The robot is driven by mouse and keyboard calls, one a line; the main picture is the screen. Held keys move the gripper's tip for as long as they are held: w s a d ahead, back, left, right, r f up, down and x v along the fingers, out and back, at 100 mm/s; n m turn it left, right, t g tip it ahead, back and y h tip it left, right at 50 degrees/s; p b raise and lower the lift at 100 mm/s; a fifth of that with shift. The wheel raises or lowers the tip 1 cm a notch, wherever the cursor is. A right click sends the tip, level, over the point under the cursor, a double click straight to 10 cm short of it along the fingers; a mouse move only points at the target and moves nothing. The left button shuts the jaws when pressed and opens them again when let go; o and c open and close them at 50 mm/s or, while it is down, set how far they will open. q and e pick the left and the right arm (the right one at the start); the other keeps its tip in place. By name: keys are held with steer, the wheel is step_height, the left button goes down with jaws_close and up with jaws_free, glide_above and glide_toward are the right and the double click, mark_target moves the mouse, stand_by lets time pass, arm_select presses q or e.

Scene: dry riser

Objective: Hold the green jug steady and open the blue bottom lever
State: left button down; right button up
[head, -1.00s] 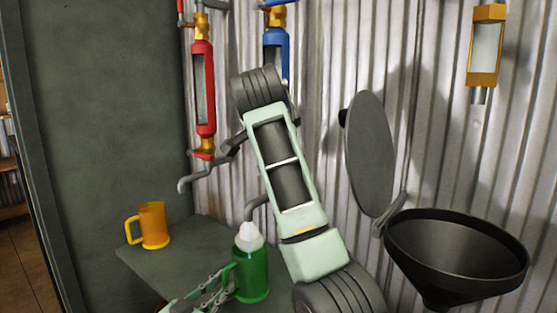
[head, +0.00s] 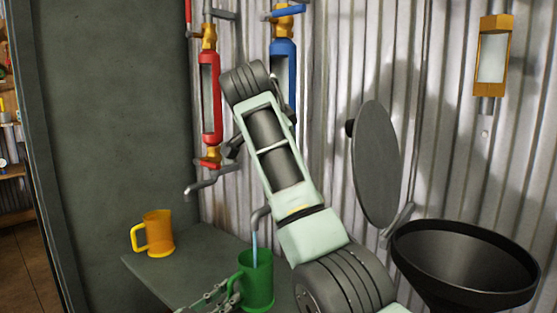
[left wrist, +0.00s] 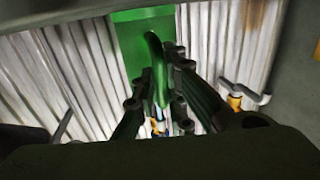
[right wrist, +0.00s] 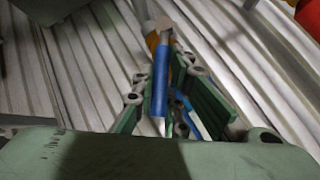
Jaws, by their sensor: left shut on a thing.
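The green jug (head: 258,281) stands upright under the grey spout (head: 262,213), and a thin blue stream (head: 254,249) runs from the spout into it. My left gripper (head: 222,297) is shut on the jug's handle, which shows between its fingers in the left wrist view (left wrist: 157,65). In the right wrist view, a blue lever (right wrist: 160,82) lies between the fingers of my right gripper (right wrist: 168,88). Whether they grip it cannot be told. In the head view my right arm hides the lower part of the blue cylinder (head: 283,65) and the bottom lever.
An orange mug (head: 158,234) stands on the grey table (head: 195,262) to the left. A red cylinder (head: 210,100) with its own spout hangs on the corrugated wall. A black funnel (head: 465,265) and a grey disc (head: 375,165) are at right.

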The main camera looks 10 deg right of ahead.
steer(key=o, duration=0.5)
steer(key=shift+f, duration=0.1)
steer(key=shift+c, duration=0.2)
step_height(320, 180, down, 6)
steer(key=s+d+m+t+y, duration=0.25)
steer(key=m+t, duration=0.25)
steer(key=t, duration=0.3)
steer(key=s+a+r, duration=0.1)
steer(key=s+r, duration=0.2)
steer(key=s, duration=0.9)
steer(key=s+r+n+t, duration=0.2)
steer(key=r+n+t, duration=0.1)
steer(key=r, duration=0.6)
steer(key=s+r+n+t+y, duration=0.1)
steer(key=s+r+n+t, duration=0.2)
steer(key=r, duration=0.7)
steer(key=s+r+n+t, duration=0.2)
steer(key=r+n+t, duration=0.1)
steer(key=r, duration=0.6)
steer(key=shift+s+a+r+n+t, duration=0.3)
steer(key=shift+s+a+r+t, duration=0.1)
steer(key=shift+t, duration=0.3)
